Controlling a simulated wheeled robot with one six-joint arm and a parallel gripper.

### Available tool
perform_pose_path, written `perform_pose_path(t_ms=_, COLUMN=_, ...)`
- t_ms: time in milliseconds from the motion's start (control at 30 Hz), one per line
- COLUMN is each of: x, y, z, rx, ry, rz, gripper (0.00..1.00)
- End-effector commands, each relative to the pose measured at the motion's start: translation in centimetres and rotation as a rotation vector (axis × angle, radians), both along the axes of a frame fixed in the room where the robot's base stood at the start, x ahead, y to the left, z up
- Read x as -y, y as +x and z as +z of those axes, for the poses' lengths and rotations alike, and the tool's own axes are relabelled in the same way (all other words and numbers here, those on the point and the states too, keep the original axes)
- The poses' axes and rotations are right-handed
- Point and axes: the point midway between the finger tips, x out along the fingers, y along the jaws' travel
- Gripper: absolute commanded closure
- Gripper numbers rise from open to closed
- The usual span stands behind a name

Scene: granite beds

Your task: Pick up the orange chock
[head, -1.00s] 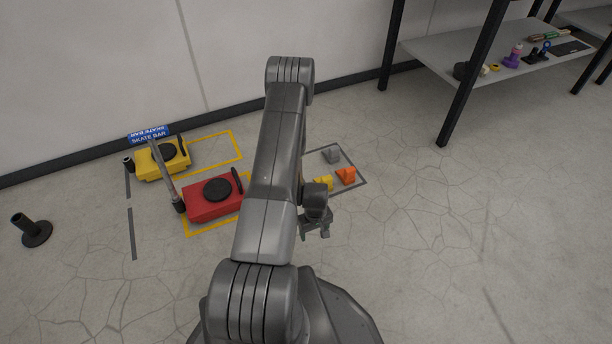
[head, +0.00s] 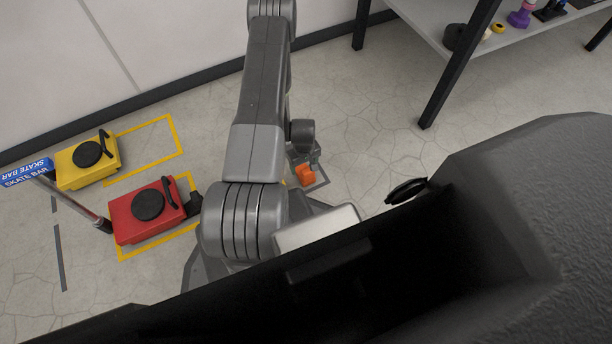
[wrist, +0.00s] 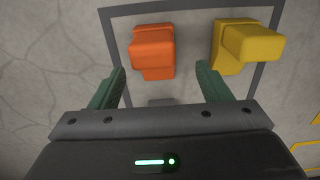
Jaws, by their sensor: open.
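The orange chock (wrist: 153,52) lies on the floor inside a grey-outlined square, in the upper middle of the wrist view. In the head view the orange chock (head: 306,174) shows just below my gripper (head: 308,158). My gripper (wrist: 160,88) is open in the wrist view, its two green fingers apart with nothing held. The chock is ahead of the fingertips, roughly between their lines. Its height below the fingers is hard to tell.
A yellow chock (wrist: 244,44) lies close to the right of the orange one. A red skate (head: 130,222) and a yellow skate (head: 75,172) stand at left. A shelf with black legs (head: 446,80) is at upper right. Floor right of the square is clear.

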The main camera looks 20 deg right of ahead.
Motion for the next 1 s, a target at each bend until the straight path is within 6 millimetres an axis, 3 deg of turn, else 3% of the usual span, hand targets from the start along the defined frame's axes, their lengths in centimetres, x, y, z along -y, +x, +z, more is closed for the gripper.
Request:
perform_pose_path(t_ms=167, x=0.1, y=0.0, z=-0.9, rx=0.001, ry=-0.001, rz=-0.001, gripper=0.29)
perform_pose_path(t_ms=500, x=0.7, y=0.0, z=-5.5, rx=0.0, ry=0.001, rz=0.0, gripper=0.29)
perform_pose_path(t_ms=767, x=0.8, y=0.0, z=-5.5, rx=0.001, ry=0.0, rz=0.0, gripper=0.29)
perform_pose_path(t_ms=1000, x=0.8, y=0.0, z=-5.5, rx=0.001, ry=0.0, rz=0.0, gripper=0.76)
